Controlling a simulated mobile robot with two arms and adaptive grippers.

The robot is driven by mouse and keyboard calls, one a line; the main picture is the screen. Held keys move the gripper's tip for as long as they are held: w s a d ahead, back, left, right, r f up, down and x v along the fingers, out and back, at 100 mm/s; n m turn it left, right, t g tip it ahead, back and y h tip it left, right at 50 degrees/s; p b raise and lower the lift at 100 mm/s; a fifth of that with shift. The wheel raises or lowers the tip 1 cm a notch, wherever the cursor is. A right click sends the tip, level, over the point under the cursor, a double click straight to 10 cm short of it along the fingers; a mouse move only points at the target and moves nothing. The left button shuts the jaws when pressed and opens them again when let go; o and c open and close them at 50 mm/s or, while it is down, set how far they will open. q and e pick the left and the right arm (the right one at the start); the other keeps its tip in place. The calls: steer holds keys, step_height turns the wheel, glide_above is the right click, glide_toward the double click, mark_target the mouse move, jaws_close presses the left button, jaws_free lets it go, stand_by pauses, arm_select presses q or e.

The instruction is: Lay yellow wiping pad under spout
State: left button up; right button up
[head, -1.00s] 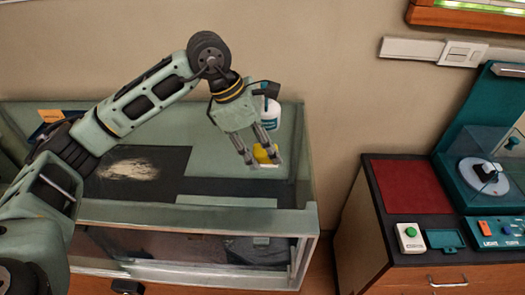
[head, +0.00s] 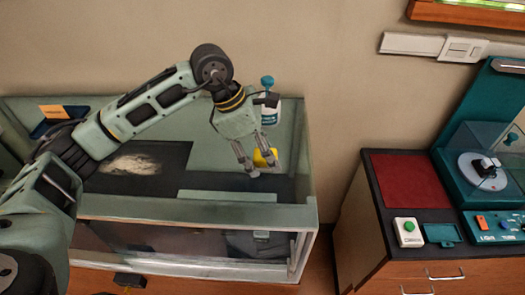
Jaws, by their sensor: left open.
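The yellow wiping pad (head: 266,156) is at the right end of the case, in the head view, partly hidden by my left gripper's fingers. My left gripper (head: 264,168) is open and points down, with a finger on either side of the pad in the picture. I cannot tell whether the fingers touch it. A white bottle with a blue pump top (head: 270,113) stands just behind the gripper; its spout is largely hidden by my wrist. My right gripper is not in view.
The case's raised front rim (head: 180,211) and right wall (head: 309,165) bound the work area. A pale patch (head: 130,163) lies on the dark surface at left. A separate cabinet with a red panel (head: 410,180) stands at right, across a gap.

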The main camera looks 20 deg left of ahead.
arm_select(q)
steer(key=shift+r, duration=0.15)
steer(key=b+v, duration=0.3)
steer(key=v, duration=0.9)
steer(key=shift+b, duration=0.35)
